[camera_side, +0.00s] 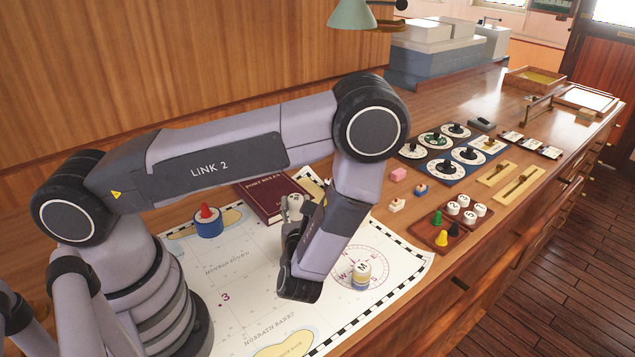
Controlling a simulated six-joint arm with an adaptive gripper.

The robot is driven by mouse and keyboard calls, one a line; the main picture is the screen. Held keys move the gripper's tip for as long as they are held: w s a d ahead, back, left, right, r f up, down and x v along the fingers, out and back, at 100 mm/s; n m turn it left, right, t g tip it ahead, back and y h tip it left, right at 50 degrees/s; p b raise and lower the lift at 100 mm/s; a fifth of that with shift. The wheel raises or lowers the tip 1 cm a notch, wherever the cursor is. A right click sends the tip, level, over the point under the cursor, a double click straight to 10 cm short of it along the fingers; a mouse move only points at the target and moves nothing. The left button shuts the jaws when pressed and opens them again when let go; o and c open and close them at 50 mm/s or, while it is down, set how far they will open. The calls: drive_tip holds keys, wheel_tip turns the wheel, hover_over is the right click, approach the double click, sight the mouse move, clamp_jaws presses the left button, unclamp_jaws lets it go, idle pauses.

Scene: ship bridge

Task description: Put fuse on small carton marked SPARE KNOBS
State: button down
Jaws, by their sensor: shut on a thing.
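My gripper (293,208) is partly hidden by my wrist, over the chart's upper part beside the dark red book. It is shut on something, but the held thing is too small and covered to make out. I cannot pick out the fuse anywhere. No lettering reading SPARE KNOBS is legible, so I cannot tell which thing is the small carton. A pale box (421,31) and another pale box (486,42) stand at the far end of the counter, unreadable from here.
A chart (235,282) bears a blue-based piece with a red top (208,222) and a cylinder marked M (362,270). The book (272,201) lies behind. Small blocks, a brown tray (425,234) of pegs and discs, and a dial panel (452,150) lie right.

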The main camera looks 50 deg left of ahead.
drive_tip(key=shift+f, duration=2)
drive_tip(key=shift+f, duration=0.1)
drive_tip(key=c, duration=0.8)
unclamp_jaws()
drive_tip(key=shift+o, duration=0.2)
